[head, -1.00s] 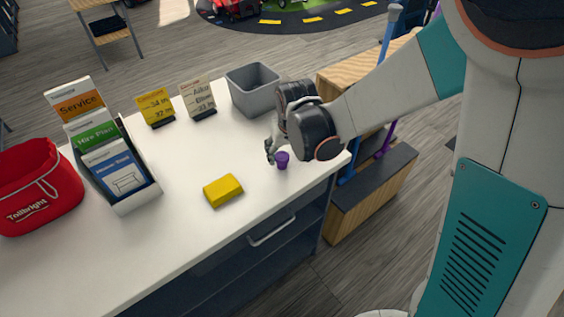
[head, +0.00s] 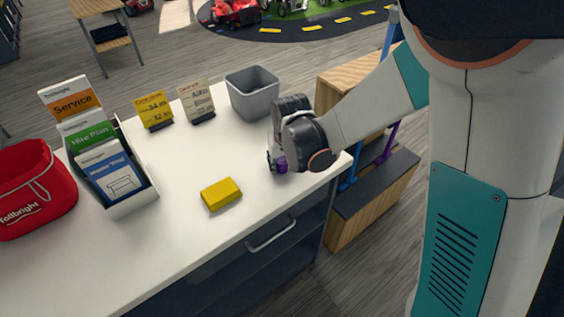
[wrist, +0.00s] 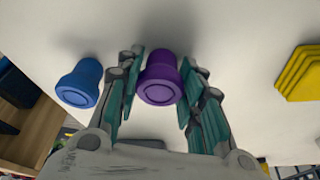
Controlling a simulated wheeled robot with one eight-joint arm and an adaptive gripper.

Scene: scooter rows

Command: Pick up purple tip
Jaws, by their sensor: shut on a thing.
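The purple tip (wrist: 159,78) is a small purple piece with a round, wider end. In the wrist view it sits between the two teal-padded fingers of my gripper (wrist: 160,82), which is shut on it. In the head view the purple tip (head: 282,164) is partly hidden by my gripper (head: 277,163), low at the counter's right end. I cannot tell if it still touches the counter. A similar blue tip (wrist: 80,83) stands just left of my fingers in the wrist view; my gripper hides it in the head view.
A yellow block (head: 221,194) lies on the white counter (head: 180,235), and also shows in the wrist view (wrist: 300,74). A grey bin (head: 252,93), two small signs, a brochure rack (head: 117,180) and a red bag (head: 35,190) stand around.

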